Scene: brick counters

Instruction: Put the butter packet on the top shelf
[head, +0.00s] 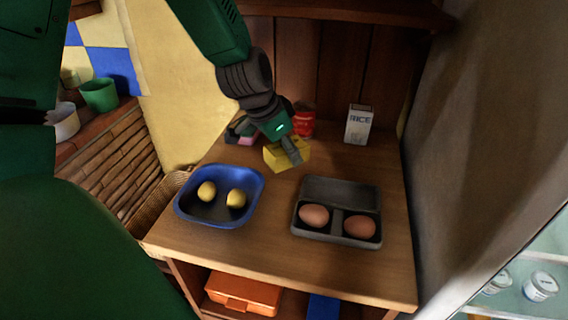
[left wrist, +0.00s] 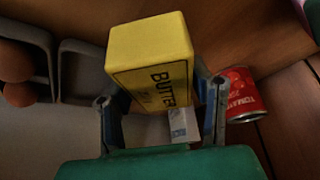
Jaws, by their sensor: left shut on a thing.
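The yellow butter packet (head: 272,156) is at the back middle of the wooden counter. My left gripper (head: 292,150) reaches down from above and is shut on it. In the left wrist view the butter packet (left wrist: 150,60), with "BUTTER" printed in black, sits between the two fingers of the left gripper (left wrist: 160,112). I cannot tell whether the packet touches the counter or is slightly above it. A dark wooden shelf board (head: 350,12) crosses the top of the head view; its upper side is hidden. My right gripper is not in view.
On the counter (head: 240,255) are a blue bowl (head: 185,212) with two lemons, a grey egg tray (head: 340,190) with two eggs, a rice box (head: 359,125) and a red tomato can (head: 304,120). An orange box (head: 243,292) is below. The front edge is clear.

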